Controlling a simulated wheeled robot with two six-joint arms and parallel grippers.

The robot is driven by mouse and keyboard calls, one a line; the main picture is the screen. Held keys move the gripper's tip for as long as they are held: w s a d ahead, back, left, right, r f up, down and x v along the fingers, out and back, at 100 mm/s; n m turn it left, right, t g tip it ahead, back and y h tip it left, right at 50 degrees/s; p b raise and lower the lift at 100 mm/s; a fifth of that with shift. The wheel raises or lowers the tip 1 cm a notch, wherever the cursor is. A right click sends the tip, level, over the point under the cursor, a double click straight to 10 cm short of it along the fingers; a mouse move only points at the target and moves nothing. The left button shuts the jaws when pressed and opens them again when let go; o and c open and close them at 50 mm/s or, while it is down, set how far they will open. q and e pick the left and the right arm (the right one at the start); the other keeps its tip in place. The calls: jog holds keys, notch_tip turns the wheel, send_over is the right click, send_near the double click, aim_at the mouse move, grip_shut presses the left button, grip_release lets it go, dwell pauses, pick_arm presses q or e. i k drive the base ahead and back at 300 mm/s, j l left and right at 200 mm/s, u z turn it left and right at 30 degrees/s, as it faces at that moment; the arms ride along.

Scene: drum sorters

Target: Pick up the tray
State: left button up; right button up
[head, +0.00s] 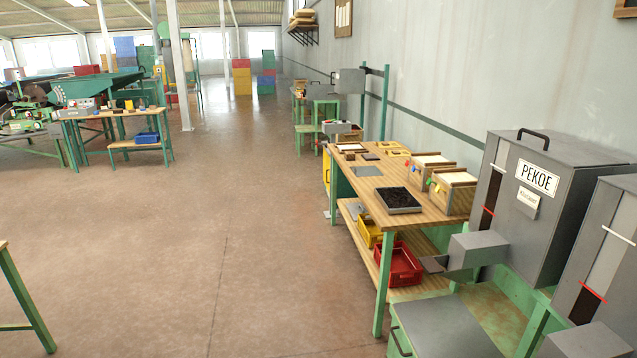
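A shallow grey tray (404,211) filled with dark, loose material sits flat on the wooden workbench (432,214) at the right of the head view. It lies near the bench's front left edge, and its top is uncovered. Neither of my grippers is in view, so nothing of mine is near the tray in this frame.
Two wooden boxes (452,203) stand behind the tray. A red bin (405,284) and a yellow bin (368,243) sit on the lower shelf. A grey hopper labelled PEKOE (527,227) stands to the right. Open floor (200,240) lies left of the bench.

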aim_at(395, 200)
jog(key=i+j, duration=0.1)
jog(key=i, duration=0.4)
jog(key=i+j+z, duration=0.1)
jog(key=i, duration=0.45)
jog(key=i+j, duration=0.15)
jog(key=i, duration=0.35)
jog(key=l+z, duration=0.05)
